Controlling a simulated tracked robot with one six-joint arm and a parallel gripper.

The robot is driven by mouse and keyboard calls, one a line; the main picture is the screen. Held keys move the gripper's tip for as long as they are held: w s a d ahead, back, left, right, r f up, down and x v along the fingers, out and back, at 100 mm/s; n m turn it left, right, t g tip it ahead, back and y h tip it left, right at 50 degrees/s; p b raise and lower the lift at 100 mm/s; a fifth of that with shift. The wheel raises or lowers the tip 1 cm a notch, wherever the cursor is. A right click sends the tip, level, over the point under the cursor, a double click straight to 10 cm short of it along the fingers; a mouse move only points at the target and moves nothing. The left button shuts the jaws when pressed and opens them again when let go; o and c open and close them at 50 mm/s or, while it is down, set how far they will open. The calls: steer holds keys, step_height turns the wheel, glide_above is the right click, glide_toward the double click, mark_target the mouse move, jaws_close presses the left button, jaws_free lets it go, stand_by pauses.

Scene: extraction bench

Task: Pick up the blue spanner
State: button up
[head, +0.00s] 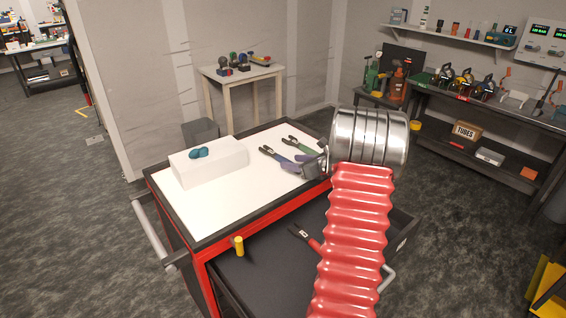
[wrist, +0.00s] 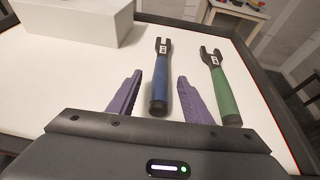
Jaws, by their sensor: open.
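The blue spanner (wrist: 159,85) lies on the white top of the cart, its dark forked head pointing away from me. In the head view its head and part of its handle (head: 277,155) show, and my arm and gripper hide the rest. My gripper (wrist: 152,98) has two purple fingers, open and empty. The lower end of the blue handle lies between the fingertips in the wrist view, with a gap on each side. In the head view my gripper (head: 308,166) is low over the cart top, but its exact height is unclear.
A green spanner (wrist: 223,90) lies just right of the blue one. A white box (head: 208,163) with a blue object (head: 199,153) on it stands at the left of the cart top (head: 228,201). A red-handled tool (head: 306,238) and yellow cylinder (head: 239,246) are on the lower shelf.

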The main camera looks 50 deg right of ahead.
mark_target(289, 161)
steer(key=shift+x, duration=2.35)
steer(key=shift+d, duration=0.1)
steer(key=shift+c, duration=0.6)
jaws_close()
